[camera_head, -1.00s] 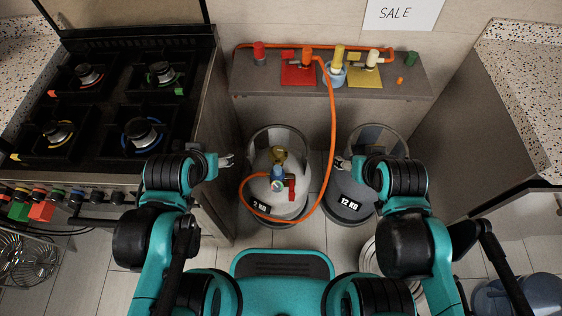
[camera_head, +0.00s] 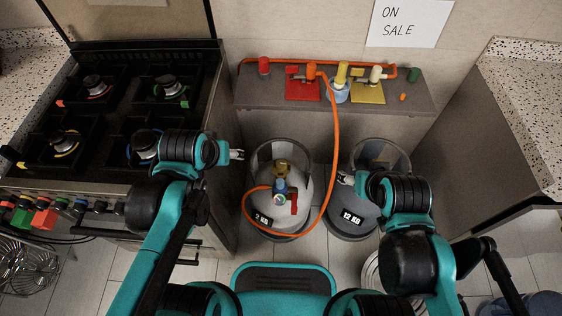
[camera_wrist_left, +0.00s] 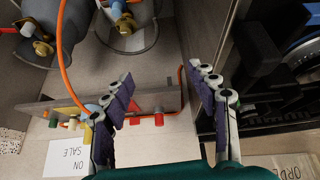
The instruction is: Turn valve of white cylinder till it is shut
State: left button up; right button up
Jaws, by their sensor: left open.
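The white cylinder (camera_head: 264,203) stands on the floor with a grey collar around its top. Its brass valve (camera_head: 283,168) sits inside the collar, with a blue fitting (camera_head: 280,186) and a red lever (camera_head: 294,206) in front. The brass valve also shows at the top of the left wrist view (camera_wrist_left: 126,23). My left gripper (camera_head: 238,154) is open and empty, to the left of the collar and apart from it; its spread fingers show in the left wrist view (camera_wrist_left: 163,93). My right gripper (camera_head: 345,178) is by the grey cylinder; its finger opening is unclear.
A grey cylinder (camera_head: 350,208) stands to the right. An orange hose (camera_head: 334,130) runs from the white cylinder up to a shelf (camera_head: 390,97) with several coloured valves. The stove (camera_head: 110,110) borders the left, a counter (camera_head: 500,140) the right. The floor between the cylinders is narrow.

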pick_arm(q)
jog(key=w+d+f+n+g+p, duration=0.1)
jog(key=w+d+f+n+g, duration=0.2)
jog(key=w, duration=0.8)
jog(key=n+g+p, duration=0.1)
jog(key=g+p, duration=0.1)
jog(key=g, duration=0.1)
send_over(281, 164)
notch_tip(281, 164, down, 23)
jog(key=shift+w+f, duration=0.1)
jog(key=shift+w, duration=0.05)
notch_tip(281, 164, down, 7)
jog(key=b, duration=0.3)
jog(key=shift+f+b, duration=0.35)
jog(key=shift+f, duration=0.35)
jog(key=c, duration=1.2)
